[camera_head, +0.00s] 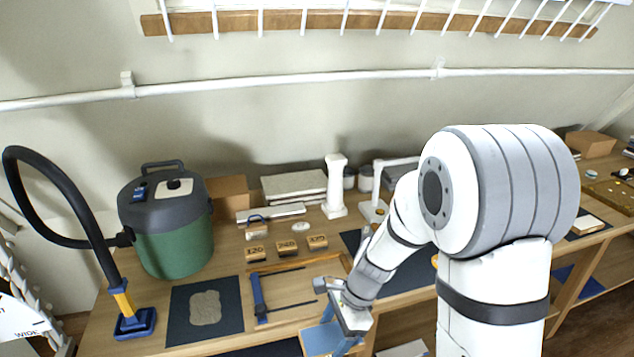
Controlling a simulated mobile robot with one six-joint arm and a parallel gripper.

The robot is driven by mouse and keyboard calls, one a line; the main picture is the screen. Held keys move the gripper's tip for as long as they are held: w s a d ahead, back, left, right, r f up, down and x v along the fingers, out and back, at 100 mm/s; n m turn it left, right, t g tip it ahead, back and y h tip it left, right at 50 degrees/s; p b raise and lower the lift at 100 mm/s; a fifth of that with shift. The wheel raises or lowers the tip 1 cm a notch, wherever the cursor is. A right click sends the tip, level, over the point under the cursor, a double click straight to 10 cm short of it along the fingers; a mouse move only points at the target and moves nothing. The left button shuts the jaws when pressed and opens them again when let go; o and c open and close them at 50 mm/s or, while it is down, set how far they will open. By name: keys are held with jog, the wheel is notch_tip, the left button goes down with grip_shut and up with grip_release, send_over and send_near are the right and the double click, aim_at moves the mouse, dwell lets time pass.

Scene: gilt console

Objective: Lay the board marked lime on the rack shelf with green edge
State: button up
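No board with a readable lime mark shows in this view, and no shelf with a green edge can be made out. My gripper (340,308) is low at the front of the wooden bench, pointing down and left, with my arm coming in from the right.
A green vacuum canister (175,235) with a black hose (75,205) stands at left. A dark mat (180,325), a blue clamp (260,300) and numbered sanding blocks (287,248) lie on the bench (105,322). A white column (335,190) stands behind. My arm hides much of the right side.

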jog(key=shift+s+d+f, duration=0.15)
jog(key=shift+s, duration=0.1)
jog(key=shift+w+d+f+n, duration=0.15)
jog(key=shift+w+d+n, duration=0.05)
jog(key=shift+n, duration=0.4)
jog(key=w+d+f+n+g+h, duration=0.3)
jog(key=w+d+f+n, duration=0.5)
jog(key=n, duration=0.5)
jog(key=d+f+h, duration=0.1)
jog(key=d, duration=0.1)
jog(key=shift+w+d+n, duration=0.3)
jog(key=shift+w, duration=0.05)
